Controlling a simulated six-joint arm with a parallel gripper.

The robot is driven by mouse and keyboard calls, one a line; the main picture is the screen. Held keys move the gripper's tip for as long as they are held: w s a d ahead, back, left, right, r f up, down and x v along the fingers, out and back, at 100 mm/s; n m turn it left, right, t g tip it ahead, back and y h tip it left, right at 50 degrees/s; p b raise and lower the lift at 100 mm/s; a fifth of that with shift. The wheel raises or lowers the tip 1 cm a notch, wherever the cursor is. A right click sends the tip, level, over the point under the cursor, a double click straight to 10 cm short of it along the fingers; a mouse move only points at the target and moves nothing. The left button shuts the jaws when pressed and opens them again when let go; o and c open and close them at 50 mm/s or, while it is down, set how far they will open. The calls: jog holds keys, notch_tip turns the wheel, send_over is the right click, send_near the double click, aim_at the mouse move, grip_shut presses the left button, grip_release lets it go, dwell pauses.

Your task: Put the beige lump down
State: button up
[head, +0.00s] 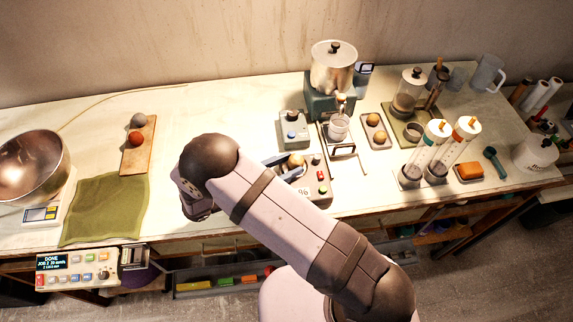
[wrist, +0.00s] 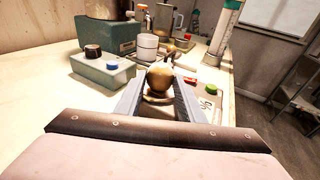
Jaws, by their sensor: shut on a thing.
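The beige lump (head: 295,160) is a small tan ball near the middle of the bench. In the wrist view the lump (wrist: 160,77) sits between the two grey-blue fingers of my gripper (wrist: 160,84), which is shut on it. In the head view my gripper (head: 288,164) shows partly behind my arm, beside a pale device with red and green buttons (head: 320,182). A round, pale rim shows just under the lump in the wrist view; whether the lump touches it I cannot tell.
A small box with a blue button (head: 292,132) stands close behind my gripper. A wire stand with a beaker (head: 338,127) is to the right, then a tray with two brown balls (head: 375,144). A board with two balls (head: 130,160) and a green cloth (head: 105,210) lie left.

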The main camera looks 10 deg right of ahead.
jog(key=shift+s+f+b, duration=0.15)
jog(key=shift+f+b, duration=0.35)
jog(key=shift+f, duration=0.25)
jog(key=o, duration=1.1)
jog(key=shift+d+r+p, duration=0.1)
jog(key=shift+r+p, duration=0.6)
jog(key=shift+r, duration=0.05)
jog(key=b+v, duration=0.2)
jog(key=v, duration=0.3)
jog(key=b+v, duration=0.2)
jog(key=v, duration=0.4)
jog(key=shift+f+b, duration=0.2)
jog(key=shift+b, duration=0.15)
jog(key=shift+a+r, duration=0.2)
jog(key=shift+a, duration=0.35)
jog(key=shift+s, duration=0.1)
